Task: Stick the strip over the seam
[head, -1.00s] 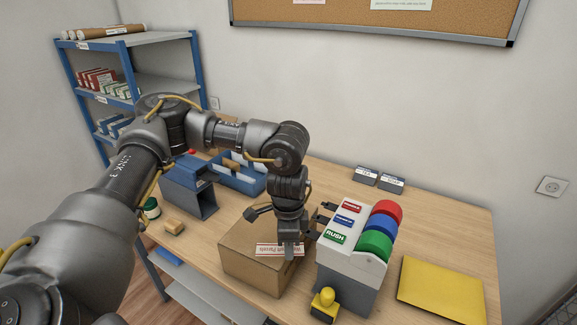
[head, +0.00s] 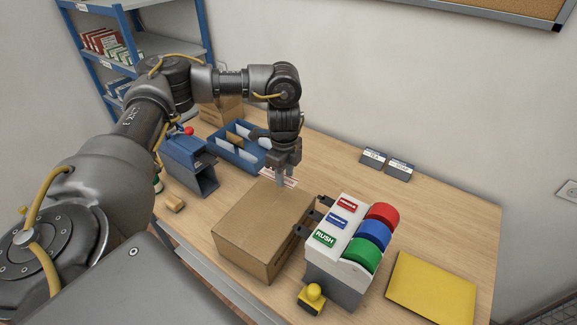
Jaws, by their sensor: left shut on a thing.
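A brown cardboard box (head: 258,222) stands on the counter in the middle of the head view, with a faint line along its top. My left gripper (head: 284,180) points down over the far edge of the box. It is shut on the strip (head: 291,182), a white piece with red marking. The gripper hides part of the strip, and I cannot tell whether the strip touches the box. My right gripper is not in view.
A tape dispenser (head: 347,240) with red, blue and green rolls stands close to the box's right. A yellow stamp (head: 312,295) and a yellow envelope (head: 431,288) lie nearby. A blue tray (head: 238,154) stands behind left.

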